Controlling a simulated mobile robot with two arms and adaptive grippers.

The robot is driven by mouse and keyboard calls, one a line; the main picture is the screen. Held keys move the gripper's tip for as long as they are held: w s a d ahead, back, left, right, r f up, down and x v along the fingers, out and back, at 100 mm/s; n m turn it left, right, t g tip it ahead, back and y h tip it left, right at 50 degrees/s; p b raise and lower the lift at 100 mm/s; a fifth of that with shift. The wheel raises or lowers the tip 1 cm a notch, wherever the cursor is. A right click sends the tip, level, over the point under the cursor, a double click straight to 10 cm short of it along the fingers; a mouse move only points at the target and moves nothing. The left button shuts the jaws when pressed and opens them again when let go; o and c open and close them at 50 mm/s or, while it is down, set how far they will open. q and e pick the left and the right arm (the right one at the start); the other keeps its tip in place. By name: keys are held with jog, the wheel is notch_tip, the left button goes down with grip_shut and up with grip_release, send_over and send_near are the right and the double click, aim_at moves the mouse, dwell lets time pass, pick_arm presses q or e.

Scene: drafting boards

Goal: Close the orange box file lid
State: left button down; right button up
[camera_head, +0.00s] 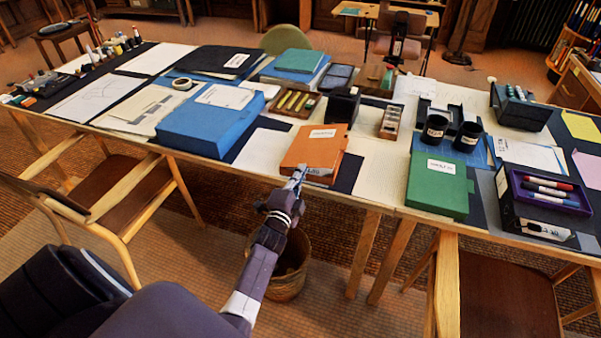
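The orange box file (322,143) lies on the long table near its front edge, with a white label on its lid. The lid looks down or almost down; I cannot tell whether a small gap remains. My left gripper (297,176) is at the box's front left corner, its tips close to or touching the front edge. The fingers are small and overlap the box, so I cannot tell whether they are open or shut. My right gripper is not in view.
A blue box file (208,122) stands to the left and a green one (438,186) to the right. Two black cups (467,137) and a pencil tray (293,102) are behind. A wicker basket (287,276) sits on the floor below. Chairs stand at the front.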

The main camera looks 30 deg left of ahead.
pick_arm(q)
jog(key=c, duration=2.5)
grip_release()
jog(key=v, duration=1.2)
